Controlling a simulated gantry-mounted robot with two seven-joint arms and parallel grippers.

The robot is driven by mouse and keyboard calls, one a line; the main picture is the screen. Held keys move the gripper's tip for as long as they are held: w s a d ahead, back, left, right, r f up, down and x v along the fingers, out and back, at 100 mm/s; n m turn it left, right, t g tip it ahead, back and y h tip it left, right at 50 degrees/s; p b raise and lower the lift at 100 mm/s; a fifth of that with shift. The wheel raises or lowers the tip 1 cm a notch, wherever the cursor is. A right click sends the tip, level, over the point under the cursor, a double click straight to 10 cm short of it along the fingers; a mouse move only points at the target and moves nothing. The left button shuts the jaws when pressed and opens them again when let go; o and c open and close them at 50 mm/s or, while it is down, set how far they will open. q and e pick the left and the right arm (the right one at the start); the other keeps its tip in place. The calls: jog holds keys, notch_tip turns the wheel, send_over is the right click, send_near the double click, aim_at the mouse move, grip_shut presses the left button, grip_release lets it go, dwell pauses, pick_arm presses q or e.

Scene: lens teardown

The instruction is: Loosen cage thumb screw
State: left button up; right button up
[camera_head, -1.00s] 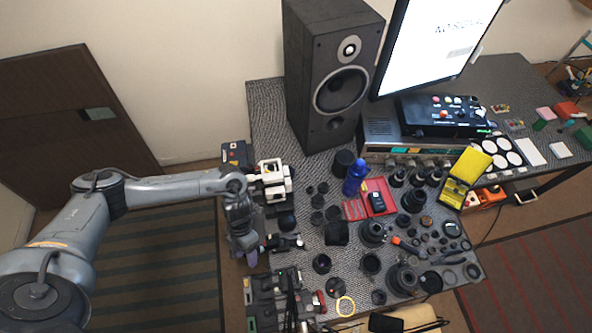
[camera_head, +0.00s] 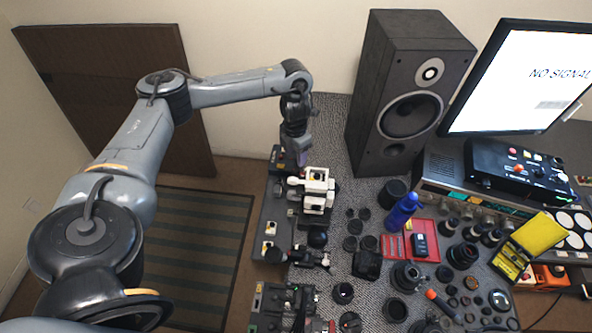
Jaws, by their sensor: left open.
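My left gripper (camera_head: 304,158) hangs pointing down over the left edge area of the table. It is open, small in view, and nothing shows between its fingers. A white block-like assembly (camera_head: 316,190), perhaps the cage, stands on a dark base just below and in front of the gripper in the picture. A gap or contact between them cannot be told. The thumb screw is too small to make out. My right gripper is not in view.
A black speaker (camera_head: 408,95) stands right of the gripper. A blue bottle (camera_head: 403,211), a red tray (camera_head: 392,246) and many dark lens parts crowd the table to the right. Floor lies open left of the table.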

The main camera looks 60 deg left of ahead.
aim_at(296, 170)
pick_arm(q)
notch_tip(296, 170, down, 6)
jog(key=b, duration=0.2)
jog(key=shift+d+b, duration=0.1)
jog(key=shift+b, duration=0.25)
jog(key=shift+f, duration=0.85)
grip_shut()
